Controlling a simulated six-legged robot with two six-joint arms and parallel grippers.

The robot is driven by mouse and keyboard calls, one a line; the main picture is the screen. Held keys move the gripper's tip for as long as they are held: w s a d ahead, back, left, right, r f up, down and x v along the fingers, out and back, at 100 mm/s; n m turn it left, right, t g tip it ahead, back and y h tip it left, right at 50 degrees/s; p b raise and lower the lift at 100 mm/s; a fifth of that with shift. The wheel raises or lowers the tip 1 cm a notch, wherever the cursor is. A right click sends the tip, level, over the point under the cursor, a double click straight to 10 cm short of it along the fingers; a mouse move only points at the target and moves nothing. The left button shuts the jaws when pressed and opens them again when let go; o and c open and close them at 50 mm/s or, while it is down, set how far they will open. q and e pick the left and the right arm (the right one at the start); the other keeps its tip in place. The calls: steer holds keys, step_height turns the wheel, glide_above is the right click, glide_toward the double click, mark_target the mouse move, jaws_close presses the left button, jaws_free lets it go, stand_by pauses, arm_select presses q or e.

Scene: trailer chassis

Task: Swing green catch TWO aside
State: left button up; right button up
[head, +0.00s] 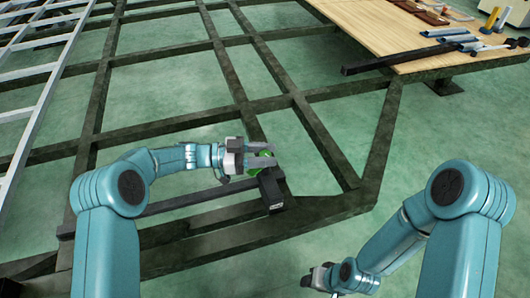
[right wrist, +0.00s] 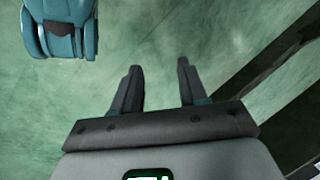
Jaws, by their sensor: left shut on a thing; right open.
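The green catch (head: 254,168) sits beside a short dark block (head: 270,188) on the dark chassis frame, near the middle of the head view. My left gripper (head: 262,157) is shut on the green catch, and its fingers hide part of it. Any number on the catch is too small to read. My right gripper shows in the right wrist view (right wrist: 158,85) with its two fingers apart and nothing between them. In the head view my right gripper (head: 318,278) is low, right of the middle, away from the catch.
Dark chassis beams (head: 200,120) cross over the green floor (head: 340,220). A wooden deck (head: 410,40) at the upper right carries several tools and a long black bar (head: 395,59). A pale ladder-like frame (head: 40,85) lies at the left. Open floor shows under my right gripper.

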arm_select(q)
steer(key=m+g+b, duration=0.1)
steer(key=m+g, duration=0.1)
steer(key=g, duration=0.1)
steer(key=shift+f, duration=0.2)
steer(key=shift+r+m+g+y+b, duration=0.1)
steer(key=shift+m+g+y+b, duration=0.3)
steer(key=shift+m+g+b, duration=0.65)
arm_select(e)
steer(key=shift+w+d+f+t+p, duration=0.1)
steer(key=shift+w+f+t+p, duration=0.1)
steer(key=shift+w+f, duration=0.4)
steer(key=shift+w+d+f+t+p, duration=0.1)
steer(key=shift+w+f+p, duration=0.2)
steer(key=shift+f, duration=0.35)
arm_select(q)
steer(key=shift+r+g+b, duration=0.1)
steer(key=shift+g+b, duration=0.2)
steer(key=shift+g, duration=0.55)
arm_select(e)
steer(key=shift+w+f, duration=0.2)
steer(key=shift+w, duration=0.05)
arm_select(q)
steer(key=o, duration=0.9)
steer(key=shift+m, duration=0.25)
